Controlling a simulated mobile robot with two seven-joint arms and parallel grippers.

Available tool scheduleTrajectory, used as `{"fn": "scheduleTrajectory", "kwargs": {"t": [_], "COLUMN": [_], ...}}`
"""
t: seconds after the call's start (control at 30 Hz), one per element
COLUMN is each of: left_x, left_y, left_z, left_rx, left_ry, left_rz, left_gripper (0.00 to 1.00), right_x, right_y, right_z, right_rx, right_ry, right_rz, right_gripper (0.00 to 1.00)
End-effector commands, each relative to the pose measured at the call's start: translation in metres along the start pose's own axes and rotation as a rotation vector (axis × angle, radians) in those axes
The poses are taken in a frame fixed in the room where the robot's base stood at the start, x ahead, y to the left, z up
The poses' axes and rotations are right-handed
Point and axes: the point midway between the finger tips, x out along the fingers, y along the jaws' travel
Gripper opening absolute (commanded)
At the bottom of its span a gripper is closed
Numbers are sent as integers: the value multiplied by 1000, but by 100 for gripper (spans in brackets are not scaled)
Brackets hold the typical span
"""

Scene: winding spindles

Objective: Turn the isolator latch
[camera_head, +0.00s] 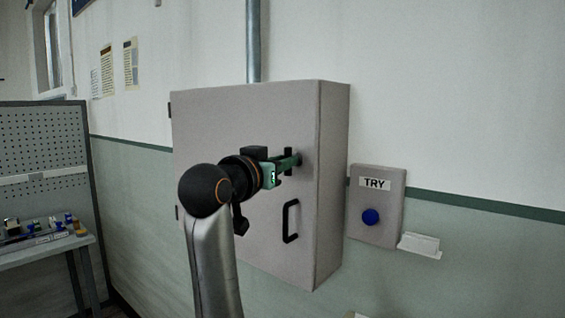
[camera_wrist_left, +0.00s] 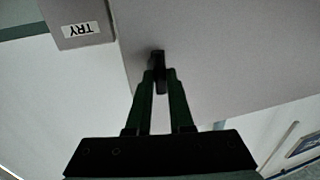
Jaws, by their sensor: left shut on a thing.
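The isolator latch (camera_head: 288,151) is a small black part on the front of a grey wall cabinet (camera_head: 230,120), near its right edge. My left gripper (camera_head: 291,161) reaches it from the front left, and its green fingers partly cover it. In the left wrist view the black latch (camera_wrist_left: 158,58) stands out from the grey cabinet face. The fingertips of my left gripper (camera_wrist_left: 160,78) are closed on it from both sides. The latch's exact angle is hard to tell. My right gripper is in neither view.
A black pull handle (camera_head: 290,220) is on the cabinet below the latch. A grey TRY box (camera_head: 376,207) with a blue button (camera_head: 370,216) is on the wall to the right. A workbench (camera_head: 45,248) with small items stands at the left.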

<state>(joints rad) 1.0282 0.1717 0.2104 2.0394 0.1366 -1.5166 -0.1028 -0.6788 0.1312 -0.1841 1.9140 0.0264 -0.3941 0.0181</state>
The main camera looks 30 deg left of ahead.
Motion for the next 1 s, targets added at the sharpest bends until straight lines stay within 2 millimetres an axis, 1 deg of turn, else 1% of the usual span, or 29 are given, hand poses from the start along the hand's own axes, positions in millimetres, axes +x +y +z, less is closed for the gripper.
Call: {"fn": "scheduleTrajectory", "kwargs": {"t": [0.17, 0.37, 1.0], "left_x": [0, 0, 0], "left_y": [0, 0, 0], "left_z": [0, 1, 4], "left_rx": [35, 140, 718], "left_ry": [7, 27, 141], "left_rz": [-1, -2, -2], "left_gripper": [0, 0, 0], "right_x": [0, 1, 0], "right_y": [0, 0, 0], "right_z": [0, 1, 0], "right_rx": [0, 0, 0], "right_ry": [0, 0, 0], "right_rz": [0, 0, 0], "right_gripper": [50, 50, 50]}}
